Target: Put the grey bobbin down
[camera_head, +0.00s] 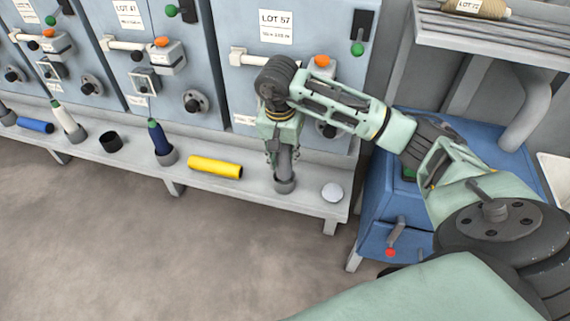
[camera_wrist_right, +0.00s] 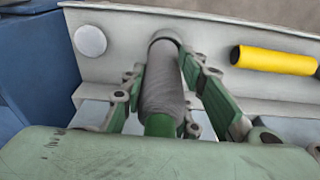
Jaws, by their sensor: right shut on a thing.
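The grey bobbin (camera_head: 285,163) is upright on the shelf side of the machines, below my right gripper (camera_head: 283,150). In the right wrist view the grey bobbin (camera_wrist_right: 163,85) lies between the two green fingers of the right gripper (camera_wrist_right: 167,72), which is shut on it. A green end of the bobbin shows near the palm. Its lower end meets a grey cup (camera_head: 284,186) on the shelf; I cannot tell how deep it sits. My left gripper is not in view.
The pale shelf (camera_head: 235,185) also bears a yellow tube (camera_head: 215,167), a dark blue bobbin (camera_head: 158,140) in a cup, a white bobbin (camera_head: 68,122) and a pale round disc (camera_head: 332,192). A blue cabinet (camera_head: 375,200) stands at the right. The machine front (camera_head: 235,100) is close behind.

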